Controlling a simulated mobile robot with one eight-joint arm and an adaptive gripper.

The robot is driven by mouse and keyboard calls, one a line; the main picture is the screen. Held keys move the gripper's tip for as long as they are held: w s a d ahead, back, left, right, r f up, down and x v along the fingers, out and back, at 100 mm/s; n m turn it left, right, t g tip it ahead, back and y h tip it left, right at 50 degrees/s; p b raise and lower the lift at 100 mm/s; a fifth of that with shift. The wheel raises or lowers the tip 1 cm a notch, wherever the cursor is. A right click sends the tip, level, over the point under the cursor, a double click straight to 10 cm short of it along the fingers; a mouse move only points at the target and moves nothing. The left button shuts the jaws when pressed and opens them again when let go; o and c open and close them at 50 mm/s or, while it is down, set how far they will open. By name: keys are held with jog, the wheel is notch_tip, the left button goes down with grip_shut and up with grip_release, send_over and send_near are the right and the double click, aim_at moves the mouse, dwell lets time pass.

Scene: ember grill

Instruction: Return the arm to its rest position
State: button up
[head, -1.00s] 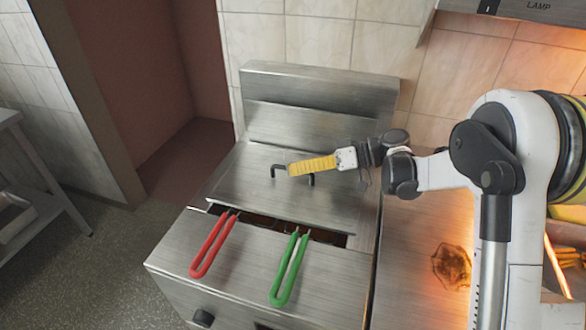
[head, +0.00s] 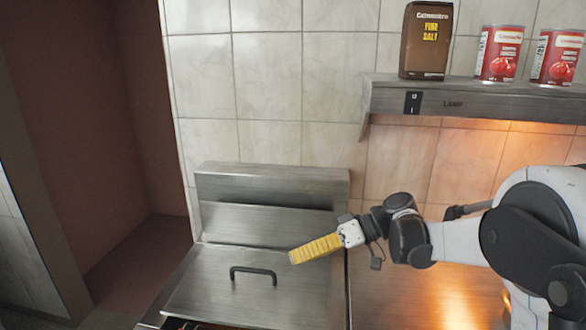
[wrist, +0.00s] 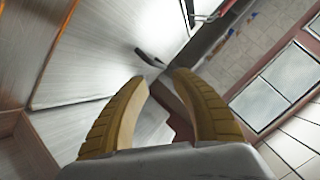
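My gripper (head: 294,256) has yellow ridged fingers and hangs in the air before the steel fryer (head: 273,184), right of the black lid handle (head: 253,271). The arm reaches in from the right, bent, with the gripper pointing left and slightly down. In the wrist view the two fingertips (wrist: 161,77) stand apart with nothing between them. The dark lid handle (wrist: 150,58) shows beyond the tips, apart from them.
Orange light glows on the counter at right. A recess (head: 150,240) opens at left.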

jog(key=s+d+m+t+h, duration=0.2)
jog(key=s+d+m+h, duration=0.1)
jog(key=s, duration=0.4)
jog(key=s+d+m+t+h, duration=0.2)
jog(key=s+d+h, duration=0.3)
jog(key=s+d, duration=0.3)
jog(key=s+d+f+m+t+h, duration=0.1)
jog(key=s+d+m+t+h, duration=0.1)
jog(key=s+d+m+h, duration=0.2)
jog(key=shift+s+d+t, duration=0.15)
jog(key=shift+s+d, duration=0.15)
jog(key=shift+s, duration=0.3)
jog(key=shift+s+d+t, duration=0.1)
jog(key=shift+s+d, duration=0.15)
jog(key=shift+s, duration=0.4)
jog(key=shift+s+d+t, duration=0.15)
jog(key=shift+s+d, duration=0.15)
jog(key=shift+s, duration=0.3)
jog(key=shift+s+d+f, duration=0.15)
jog(key=shift+s+d, duration=0.05)
jog(key=shift+d, duration=0.15)
